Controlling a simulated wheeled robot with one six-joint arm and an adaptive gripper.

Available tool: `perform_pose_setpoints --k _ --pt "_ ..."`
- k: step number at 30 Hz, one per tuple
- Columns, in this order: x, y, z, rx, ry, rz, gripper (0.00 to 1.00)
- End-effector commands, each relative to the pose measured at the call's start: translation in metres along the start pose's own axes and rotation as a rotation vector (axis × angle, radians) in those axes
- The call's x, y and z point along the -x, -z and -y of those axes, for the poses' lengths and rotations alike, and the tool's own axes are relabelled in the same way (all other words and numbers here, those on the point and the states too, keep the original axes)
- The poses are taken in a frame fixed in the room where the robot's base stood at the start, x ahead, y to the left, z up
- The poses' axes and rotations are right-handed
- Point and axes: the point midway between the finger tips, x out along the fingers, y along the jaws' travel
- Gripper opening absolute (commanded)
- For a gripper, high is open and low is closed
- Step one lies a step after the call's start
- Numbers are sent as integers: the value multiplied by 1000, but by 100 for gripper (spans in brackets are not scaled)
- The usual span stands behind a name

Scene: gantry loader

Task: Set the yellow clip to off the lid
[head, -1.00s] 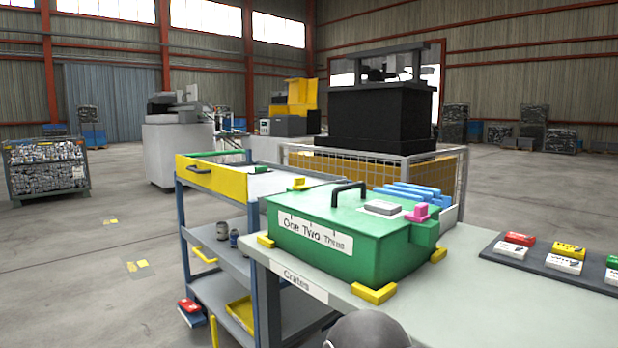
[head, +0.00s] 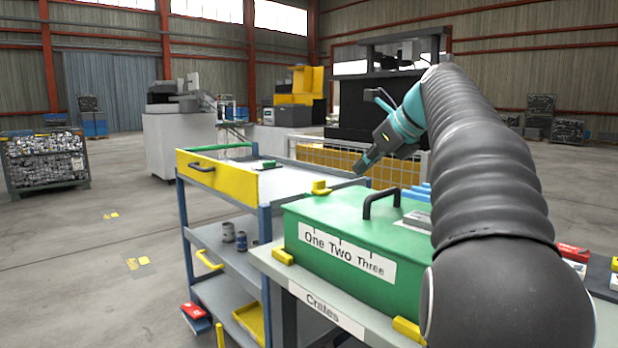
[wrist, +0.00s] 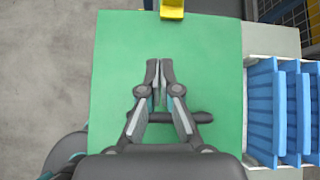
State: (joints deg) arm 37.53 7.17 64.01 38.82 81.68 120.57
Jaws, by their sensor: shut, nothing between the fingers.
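The yellow clip (head: 320,187) sits at the far edge of the green lid (head: 335,208) in the head view. In the wrist view the clip (wrist: 172,9) overlaps the middle of the lid's top edge and is partly cut off by the frame. My gripper (head: 362,168) is above the lid, pointing down and left, to the right of the clip in the head view. In the wrist view my gripper (wrist: 160,65) has its fingertips together over the green lid (wrist: 210,60), apart from the clip. It holds nothing.
A black handle (head: 380,193) stands up from the lid. Yellow corner pieces (head: 282,257) surround the box on the table. Blue ribbed parts (wrist: 262,115) lie beside it. A yellow-sided cart (head: 215,178) stands left. My arm hides the table's right part.

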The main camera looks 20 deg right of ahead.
Motion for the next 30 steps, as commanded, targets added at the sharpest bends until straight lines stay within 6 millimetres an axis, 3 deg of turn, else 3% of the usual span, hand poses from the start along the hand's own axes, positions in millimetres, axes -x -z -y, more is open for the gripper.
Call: perform_pose_setpoints --k 5,17,23,30 --pt "8 -1 18 -93 6 19 0" --pt "7 2 20 -100 11 19 0" --pt "-19 2 19 -98 8 17 0" --pt "-64 0 19 -97 5 17 0"
